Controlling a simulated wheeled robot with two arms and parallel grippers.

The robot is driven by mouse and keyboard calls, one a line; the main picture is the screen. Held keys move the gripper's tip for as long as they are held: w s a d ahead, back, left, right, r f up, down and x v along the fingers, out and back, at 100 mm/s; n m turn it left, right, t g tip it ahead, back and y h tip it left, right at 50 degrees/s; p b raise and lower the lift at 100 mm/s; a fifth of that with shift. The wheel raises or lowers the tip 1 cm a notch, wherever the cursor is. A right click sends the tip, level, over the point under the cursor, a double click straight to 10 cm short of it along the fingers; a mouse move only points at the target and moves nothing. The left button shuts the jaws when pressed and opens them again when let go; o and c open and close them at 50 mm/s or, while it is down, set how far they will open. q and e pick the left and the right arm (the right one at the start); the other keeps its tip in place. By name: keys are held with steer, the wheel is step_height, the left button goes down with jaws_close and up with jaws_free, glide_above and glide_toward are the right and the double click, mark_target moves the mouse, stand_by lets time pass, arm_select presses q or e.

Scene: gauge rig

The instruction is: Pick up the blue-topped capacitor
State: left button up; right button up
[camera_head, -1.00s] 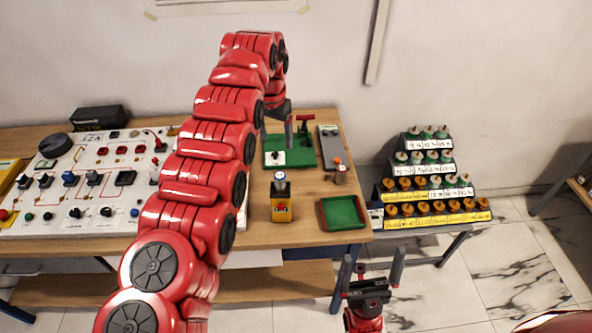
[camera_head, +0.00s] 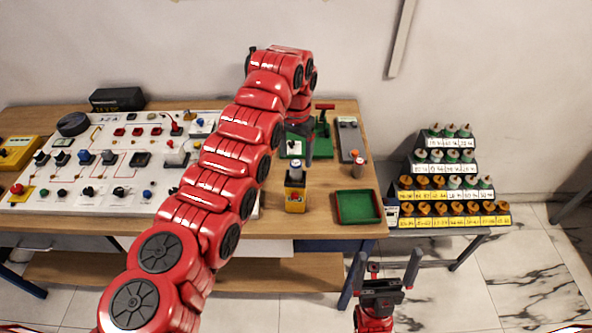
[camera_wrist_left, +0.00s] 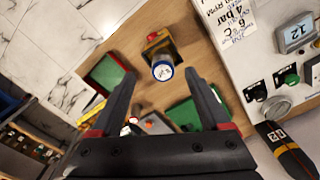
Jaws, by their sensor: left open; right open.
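The blue-topped capacitor (camera_head: 295,169) stands upright in a yellow-and-black holder (camera_head: 295,198) on the wooden table. In the left wrist view its white top with a blue rim (camera_wrist_left: 162,70) shows between and just beyond my fingertips. My right gripper (camera_head: 387,262) is open and empty, in front of the table's right front edge.
A red-rimmed green tray (camera_head: 380,220) lies right of the holder. Behind are a green board (camera_head: 323,130) and a small orange-topped part (camera_head: 358,158) near a grey strip. A white switch panel (camera_head: 105,197) fills the left. A stepped rack (camera_head: 455,168) stands right of the table.

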mark_target(295, 165)
arm_select(q)
steer(key=shift+f, duration=0.75)
step_height(295, 165, down, 4)
steer(key=p, duration=0.3)
steer(key=shift+w+f+p, duration=0.15)
steer(key=shift+p, duration=0.2)
steer(key=shift+w+f, duration=0.15)
steer(key=shift+f, duration=0.35)
steer(key=shift+a, duration=0.1)
jaws_close()
